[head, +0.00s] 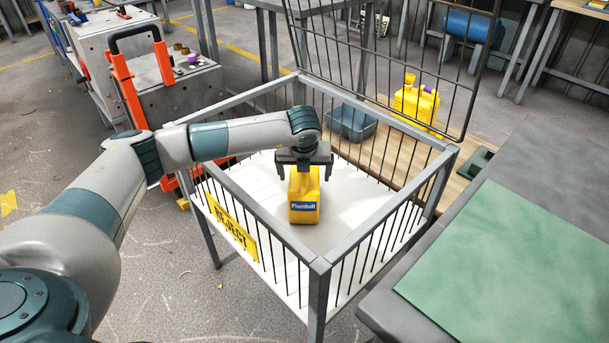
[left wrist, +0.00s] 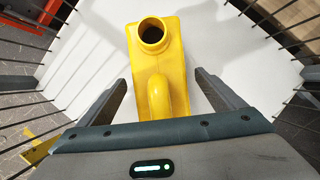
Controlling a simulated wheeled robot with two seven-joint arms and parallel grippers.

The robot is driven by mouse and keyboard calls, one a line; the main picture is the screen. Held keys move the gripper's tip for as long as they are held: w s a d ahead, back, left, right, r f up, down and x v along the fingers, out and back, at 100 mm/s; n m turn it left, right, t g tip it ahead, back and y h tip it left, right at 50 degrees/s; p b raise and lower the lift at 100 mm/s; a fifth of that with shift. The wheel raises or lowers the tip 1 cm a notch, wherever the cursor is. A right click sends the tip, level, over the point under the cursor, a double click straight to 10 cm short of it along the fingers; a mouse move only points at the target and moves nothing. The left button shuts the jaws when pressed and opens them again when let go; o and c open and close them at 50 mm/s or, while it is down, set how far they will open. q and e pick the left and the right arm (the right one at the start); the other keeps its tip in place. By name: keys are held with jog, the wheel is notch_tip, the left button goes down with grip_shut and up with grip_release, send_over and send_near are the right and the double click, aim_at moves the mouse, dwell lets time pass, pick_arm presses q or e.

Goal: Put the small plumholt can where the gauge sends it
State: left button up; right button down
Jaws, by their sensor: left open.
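The small yellow can (head: 304,207) with a blue Plumholt label stands upright on the white floor of the wire cage (head: 347,222), which carries a yellow REJECT sign (head: 232,229). My left gripper (head: 304,172) is just above the can inside the cage, its fingers apart. In the left wrist view, the can (left wrist: 157,60) shows its open, uncapped mouth and its handle. The open left gripper (left wrist: 160,84) has one finger on each side of the handle, with gaps showing. I cannot identify a gauge in these views. My right gripper is not in view.
The cage's mesh lid (head: 385,60) stands raised at the back; bars surround my forearm's reach. A larger yellow can (head: 415,103) with a purple cap and a grey-blue bin (head: 351,122) are behind. A table with a green mat (head: 510,265) is at right.

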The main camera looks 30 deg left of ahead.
pick_arm(q)
jog(key=p+v, duration=0.1)
jog(key=v, duration=0.9)
jog(key=shift+r, duration=0.25)
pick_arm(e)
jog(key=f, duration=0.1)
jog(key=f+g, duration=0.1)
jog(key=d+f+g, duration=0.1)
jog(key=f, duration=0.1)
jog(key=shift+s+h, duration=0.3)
